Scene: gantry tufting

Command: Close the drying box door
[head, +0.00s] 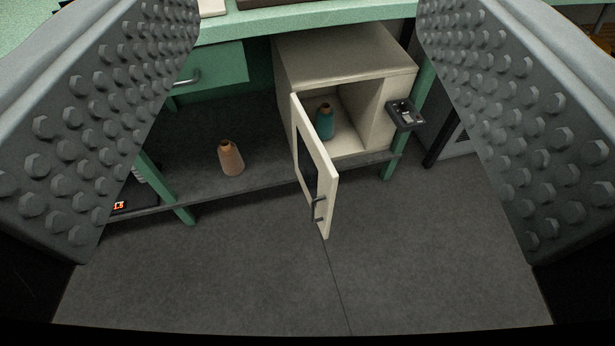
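The drying box (347,55) is a cream cabinet on the low shelf under the green table, right of the picture's middle. Its door (327,179) stands wide open, hinged at the box's left front edge and swung out toward me. The door has a dark window panel and a dark handle (318,208) near its free edge. A teal cone (325,122) stands inside the box. My gripper (310,160) is open, its two studded fingers far apart at the left and right of the view. Nothing is between the fingers up close; the door is farther off, apart from them.
A small dark control box (405,115) sticks out at the box's right front. Green table legs (168,187) frame the shelf. The grey floor (240,265) in front is clear.

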